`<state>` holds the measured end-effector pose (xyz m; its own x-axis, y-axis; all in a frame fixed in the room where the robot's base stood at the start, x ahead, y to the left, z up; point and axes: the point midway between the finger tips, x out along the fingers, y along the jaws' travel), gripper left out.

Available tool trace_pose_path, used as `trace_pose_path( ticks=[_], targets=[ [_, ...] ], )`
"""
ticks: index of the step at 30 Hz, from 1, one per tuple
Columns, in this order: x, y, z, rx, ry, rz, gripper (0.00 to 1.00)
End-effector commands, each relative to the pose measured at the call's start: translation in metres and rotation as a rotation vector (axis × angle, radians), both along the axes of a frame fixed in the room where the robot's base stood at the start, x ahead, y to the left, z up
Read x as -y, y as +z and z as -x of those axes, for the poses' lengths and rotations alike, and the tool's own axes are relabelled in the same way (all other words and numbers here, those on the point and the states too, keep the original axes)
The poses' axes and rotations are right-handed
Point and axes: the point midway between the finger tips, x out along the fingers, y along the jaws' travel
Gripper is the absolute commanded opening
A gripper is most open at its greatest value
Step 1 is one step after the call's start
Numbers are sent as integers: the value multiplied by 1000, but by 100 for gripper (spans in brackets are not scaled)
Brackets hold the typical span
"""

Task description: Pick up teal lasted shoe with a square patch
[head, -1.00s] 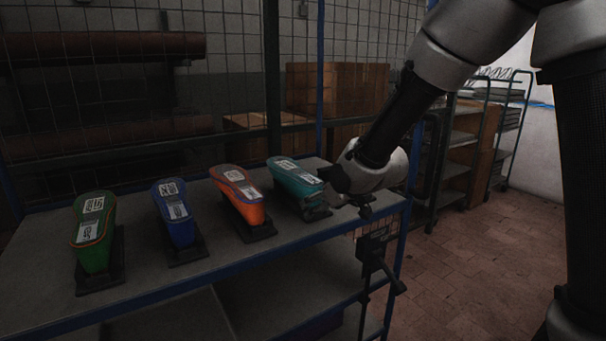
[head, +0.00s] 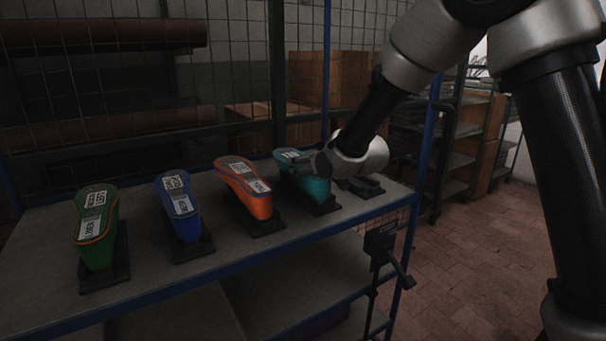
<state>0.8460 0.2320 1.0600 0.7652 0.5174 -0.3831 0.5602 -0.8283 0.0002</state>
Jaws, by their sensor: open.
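The teal lasted shoe (head: 316,187) stands on a dark base at the right of the row on the shelf. Its top is partly hidden by my gripper (head: 308,163), so I cannot make out a square patch. My gripper reaches in from the right and is over the top of the teal shoe. It is open; its fingertips are small and dark here, and whether they touch the shoe I cannot tell.
On the same grey shelf (head: 140,292) stand an orange shoe (head: 258,205), a blue shoe (head: 186,228) and a green shoe (head: 97,252), each on a dark base. An empty-looking dark base (head: 366,186) lies right of the teal shoe. Wire mesh stands behind.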

Motion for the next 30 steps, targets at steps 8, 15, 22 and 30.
trace_pose_path(
  ticks=[8, 15, 22, 30],
  targets=[
    [-4, -3, -6, 0, 0, 0, 79],
    [-4, -3, -6, 0, 0, 0, 42],
    [-4, -1, -6, 2, 0, -2, 5],
    [-4, 4, -6, 4, 0, -3, 5]
  ],
)
